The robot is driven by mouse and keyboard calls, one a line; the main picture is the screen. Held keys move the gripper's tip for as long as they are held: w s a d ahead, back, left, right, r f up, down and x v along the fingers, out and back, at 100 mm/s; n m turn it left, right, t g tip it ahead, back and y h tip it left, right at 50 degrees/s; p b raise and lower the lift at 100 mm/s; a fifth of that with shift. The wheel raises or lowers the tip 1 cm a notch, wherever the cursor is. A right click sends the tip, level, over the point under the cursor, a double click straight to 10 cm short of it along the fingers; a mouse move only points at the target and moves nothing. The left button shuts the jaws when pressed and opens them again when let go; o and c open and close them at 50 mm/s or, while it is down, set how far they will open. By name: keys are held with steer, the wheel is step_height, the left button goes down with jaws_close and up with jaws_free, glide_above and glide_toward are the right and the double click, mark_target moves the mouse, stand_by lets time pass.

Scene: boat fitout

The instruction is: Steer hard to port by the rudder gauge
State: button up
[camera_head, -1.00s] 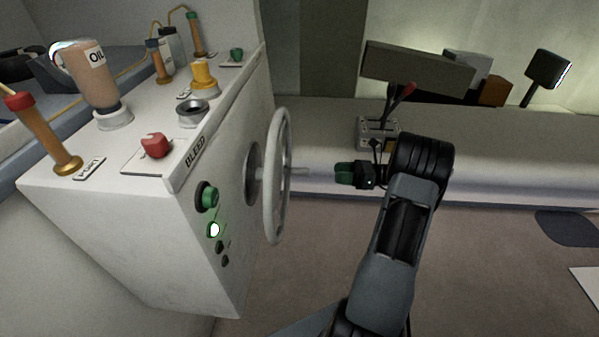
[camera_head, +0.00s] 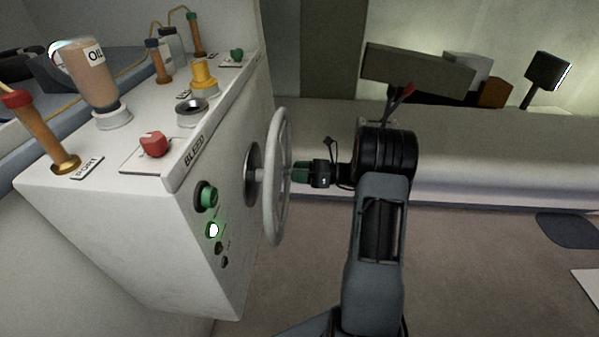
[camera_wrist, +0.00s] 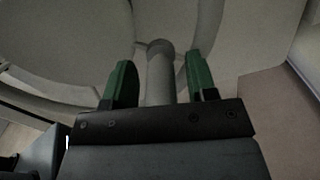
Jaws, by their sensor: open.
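The pale steering wheel (camera_head: 272,200) stands on the side face of the white console (camera_head: 150,225). A grey peg-like handle (camera_wrist: 160,78) sticks out from the wheel toward me in the wrist view. My gripper (camera_head: 299,173) is at the wheel's right side, with green fingers pointing left at it. In the wrist view my gripper (camera_wrist: 162,85) is open, with one finger on each side of the handle and a gap on both sides. In the head view the handle is hidden by the fingers.
The console top carries a red knob (camera_head: 153,144), a yellow fitting (camera_head: 203,75), an oil bottle (camera_head: 85,70) and a wooden-handled lever (camera_head: 42,130) by the PORT label.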

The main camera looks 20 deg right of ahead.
jaws_close()
stand_by(0.5)
